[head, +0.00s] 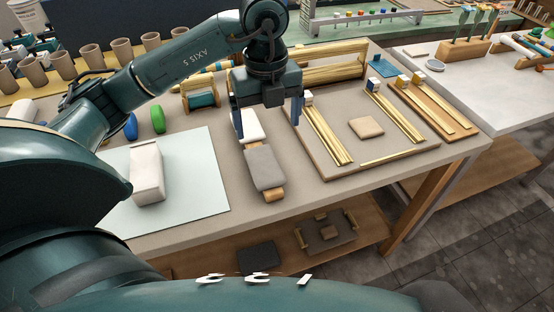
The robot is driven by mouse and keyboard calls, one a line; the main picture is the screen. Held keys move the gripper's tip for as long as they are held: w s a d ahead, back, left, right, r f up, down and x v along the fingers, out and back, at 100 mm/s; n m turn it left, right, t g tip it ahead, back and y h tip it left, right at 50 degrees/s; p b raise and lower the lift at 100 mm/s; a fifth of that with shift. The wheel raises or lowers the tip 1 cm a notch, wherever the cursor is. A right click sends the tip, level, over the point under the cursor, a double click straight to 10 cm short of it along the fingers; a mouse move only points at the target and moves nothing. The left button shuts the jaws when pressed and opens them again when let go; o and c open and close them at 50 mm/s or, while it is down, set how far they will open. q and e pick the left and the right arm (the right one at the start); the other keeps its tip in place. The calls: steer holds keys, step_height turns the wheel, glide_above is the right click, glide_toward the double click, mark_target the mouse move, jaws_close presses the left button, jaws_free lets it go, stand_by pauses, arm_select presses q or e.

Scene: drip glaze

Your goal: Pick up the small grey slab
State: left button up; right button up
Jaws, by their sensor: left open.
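A small grey slab (264,168) lies on the table in the middle of the head view, over a tan wooden piece (274,194) that sticks out at its near end. A white block (250,126) lies just beyond the slab. My left gripper (267,118) points down beyond the slab's far end, open, with its two blue fingers apart. One finger is close to the white block; I cannot tell whether it touches. Nothing is held between the fingers. My right gripper is not in view.
A pale sheet (203,190) with a whitish block (146,172) lies to the left. To the right, a board (318,168) carries brass-coloured strips and a tan tile (366,127). A lower shelf (285,221) holds dark slabs. Bare table shows in front of the grey slab.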

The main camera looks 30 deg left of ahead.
arm_select(q)
glide_above(267, 171)
step_height(267, 171, down, 8)
steer(key=shift+w+d+r+p, duration=0.1)
steer(key=shift+r+p, duration=0.15)
steer(key=shift+p, duration=0.05)
steer(key=shift+f+p, duration=0.6)
steer(key=shift+f, duration=2.05)
steer(key=shift+c, duration=0.4)
steer(key=c, duration=1.1)
